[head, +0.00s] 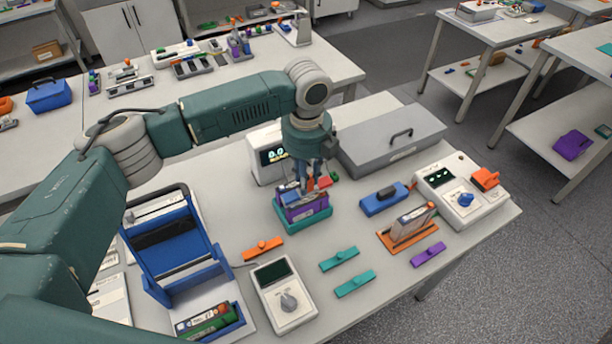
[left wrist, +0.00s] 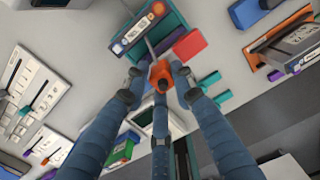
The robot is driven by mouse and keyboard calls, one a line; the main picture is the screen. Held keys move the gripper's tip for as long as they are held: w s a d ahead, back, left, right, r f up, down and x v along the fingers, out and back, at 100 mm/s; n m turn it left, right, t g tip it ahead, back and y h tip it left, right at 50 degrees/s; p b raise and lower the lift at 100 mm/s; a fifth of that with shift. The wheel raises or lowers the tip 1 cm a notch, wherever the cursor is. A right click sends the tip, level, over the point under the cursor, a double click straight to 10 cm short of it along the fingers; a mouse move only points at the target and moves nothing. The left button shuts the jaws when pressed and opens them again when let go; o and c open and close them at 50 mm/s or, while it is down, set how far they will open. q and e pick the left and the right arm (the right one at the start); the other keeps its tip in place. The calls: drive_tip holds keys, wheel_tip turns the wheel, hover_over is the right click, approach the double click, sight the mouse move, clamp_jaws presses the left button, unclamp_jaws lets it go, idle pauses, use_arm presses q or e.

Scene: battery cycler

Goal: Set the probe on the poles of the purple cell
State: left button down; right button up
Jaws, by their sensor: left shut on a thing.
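The purple cell (head: 301,212) sits in a teal tray (head: 310,224) in the middle of the table. In the left wrist view the cell (left wrist: 136,36) shows its label and end, beside teal walls. My left gripper (head: 304,187) points down just above the cell. It is shut on the orange probe (left wrist: 160,74), whose thin grey shaft reaches toward the cell. I cannot tell whether the probe's tips touch the poles. In the head view the fingers mostly hide the probe. My right gripper is not in view.
A white display unit (head: 265,166) and grey case (head: 390,137) stand behind. A blue block (head: 383,199), an orange tray (head: 398,245) with a cell, and a white meter (head: 281,311) stand nearby.

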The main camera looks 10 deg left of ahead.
use_arm(q)
drive_tip(key=shift+f, duration=0.1)
idle(0.4)
drive_tip(key=shift+f, duration=0.55)
idle(0.4)
idle(0.5)
wheel_tip(320, 180, up, 3)
drive_tip(key=p, duration=0.2)
drive_tip(key=shift+f+p, duration=0.2)
drive_tip(key=shift+p, duration=0.1)
drive_tip(key=shift+r, duration=2.2)
